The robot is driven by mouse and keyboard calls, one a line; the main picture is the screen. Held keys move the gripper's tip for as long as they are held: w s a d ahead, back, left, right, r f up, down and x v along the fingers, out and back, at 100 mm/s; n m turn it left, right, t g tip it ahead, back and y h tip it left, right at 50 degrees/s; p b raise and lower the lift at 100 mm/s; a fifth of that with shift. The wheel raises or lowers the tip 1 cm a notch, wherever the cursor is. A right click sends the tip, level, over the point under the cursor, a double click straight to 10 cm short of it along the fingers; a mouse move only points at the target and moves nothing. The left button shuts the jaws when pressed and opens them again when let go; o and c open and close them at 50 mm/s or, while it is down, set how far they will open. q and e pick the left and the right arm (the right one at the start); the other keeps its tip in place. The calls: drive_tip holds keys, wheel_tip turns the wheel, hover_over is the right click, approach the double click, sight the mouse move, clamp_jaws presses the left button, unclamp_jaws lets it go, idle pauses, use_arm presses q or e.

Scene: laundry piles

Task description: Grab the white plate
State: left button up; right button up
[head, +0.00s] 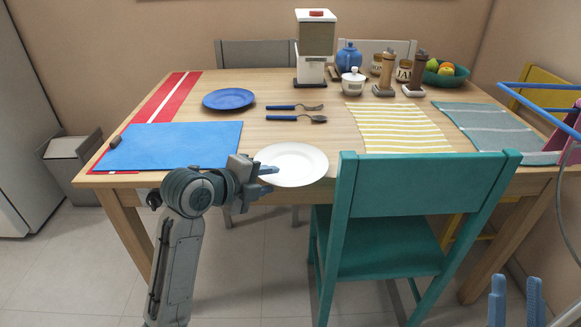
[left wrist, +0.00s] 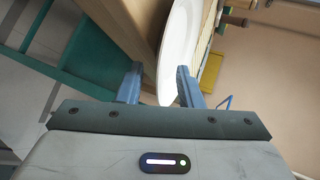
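The white plate (head: 297,162) lies at the front edge of the wooden table, left of the teal chair. My left gripper (head: 267,179) is at the plate's near left rim. In the left wrist view the plate (left wrist: 178,45) reaches in between the two spread fingers of the left gripper (left wrist: 160,82). Its rim is close to the right finger, with a visible gap to the left finger. Whether the right finger touches the plate is unclear. My right gripper (head: 516,285) is open and empty at the lower right, away from the table.
A teal chair (head: 425,175) stands right of the plate, its back rising above the table edge. A blue placemat (head: 175,146) lies left, with a blue plate (head: 229,98), fork (head: 295,107) and spoon (head: 297,118) behind. A yellow striped cloth (head: 398,128) lies to the right.

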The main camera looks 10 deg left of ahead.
use_arm(q)
clamp_jaws()
drive_tip(key=shift+r, duration=0.15)
